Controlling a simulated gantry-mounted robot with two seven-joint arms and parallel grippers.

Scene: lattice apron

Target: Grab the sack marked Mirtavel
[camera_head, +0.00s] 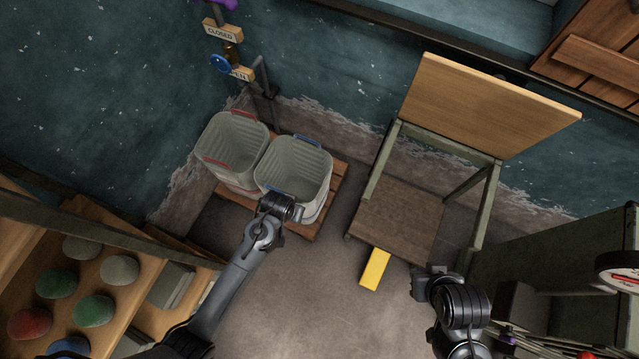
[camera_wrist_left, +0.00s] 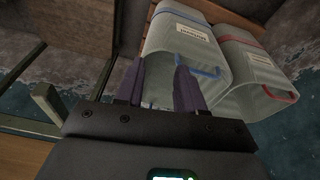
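Two pale ribbed open-topped bins stand side by side on a wooden pallet. One bin (camera_head: 293,172) has a blue handle and the other (camera_head: 236,145) a red handle.
A wooden table or chair (camera_head: 484,110) with a green frame stands right of the bins. A yellow block (camera_head: 375,269) juts from its lower board. Shelves with several coloured round items (camera_head: 93,310) are at lower left. Floor between is clear.

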